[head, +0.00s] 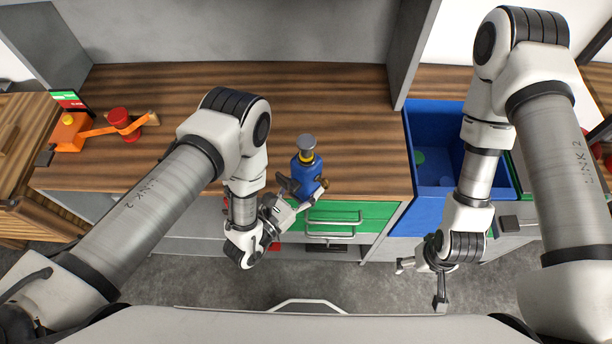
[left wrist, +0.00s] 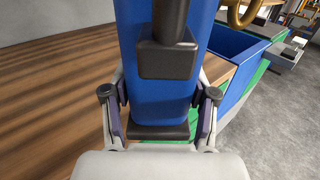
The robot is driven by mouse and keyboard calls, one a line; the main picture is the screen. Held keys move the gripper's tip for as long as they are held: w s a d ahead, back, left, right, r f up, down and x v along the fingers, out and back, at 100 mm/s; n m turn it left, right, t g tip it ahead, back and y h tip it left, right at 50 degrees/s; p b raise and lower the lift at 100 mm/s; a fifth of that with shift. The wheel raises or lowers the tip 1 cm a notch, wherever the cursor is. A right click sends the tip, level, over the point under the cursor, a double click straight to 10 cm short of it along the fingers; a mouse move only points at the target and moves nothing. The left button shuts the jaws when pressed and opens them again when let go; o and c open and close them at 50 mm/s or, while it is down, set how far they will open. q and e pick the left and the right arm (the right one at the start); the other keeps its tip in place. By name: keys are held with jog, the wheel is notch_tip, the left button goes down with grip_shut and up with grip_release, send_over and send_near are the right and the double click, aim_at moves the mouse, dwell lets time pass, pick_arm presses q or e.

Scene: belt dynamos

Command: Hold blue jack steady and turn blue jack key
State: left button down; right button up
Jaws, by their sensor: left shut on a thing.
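The blue jack (head: 308,178) stands upright on the wooden bench near its front edge, with a grey round cap on top. My left gripper (head: 296,196) is shut on its lower body from the front. In the left wrist view the blue body (left wrist: 160,95) sits between the two fingers (left wrist: 160,122), with a dark block and post on its near face. The brass-coloured key (head: 324,184) sticks out on the jack's right side; part of its ring shows in the left wrist view (left wrist: 238,14). My right gripper (head: 424,283) is open and empty, low in front of the blue bin.
A deep blue bin (head: 410,147) stands to the right of the bench top. An orange device (head: 70,132) with a red spool (head: 121,119) lies at the left end. Green drawers (head: 375,215) with metal handles are below the jack. The bench behind the jack is clear.

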pick_arm(q)
jog(key=shift+w+a+f+b, duration=0.1)
jog(key=shift+w+f+b, duration=0.1)
jog(key=shift+w, duration=0.65)
jog(key=shift+w+d+f+b, duration=0.1)
jog(key=shift+w+f+b, duration=0.15)
jog(key=shift+w, duration=0.65)
jog(key=shift+w+a+f+b, duration=0.1)
jog(key=shift+w+f+b, duration=0.1)
jog(key=shift+w, duration=0.65)
jog(key=w, duration=0.1)
jog(key=w+b, duration=0.1)
jog(key=w, duration=0.1)
jog(key=shift+w+f, duration=0.1)
jog(key=shift+f, duration=0.2)
jog(key=w+b, duration=0.1)
jog(key=w, duration=0.1)
jog(key=w+f+b, duration=0.1)
jog(key=w, duration=0.1)
jog(key=w+b, duration=0.2)
jog(key=w, duration=0.1)
jog(key=shift+a+f, duration=0.15)
jog(key=shift+f, duration=0.25)
jog(key=shift+w, duration=0.35)
jog(key=shift+f, duration=0.15)
jog(key=shift+f+b, duration=0.25)
jog(key=shift+b, duration=0.05)
jog(key=shift+f, duration=0.1)
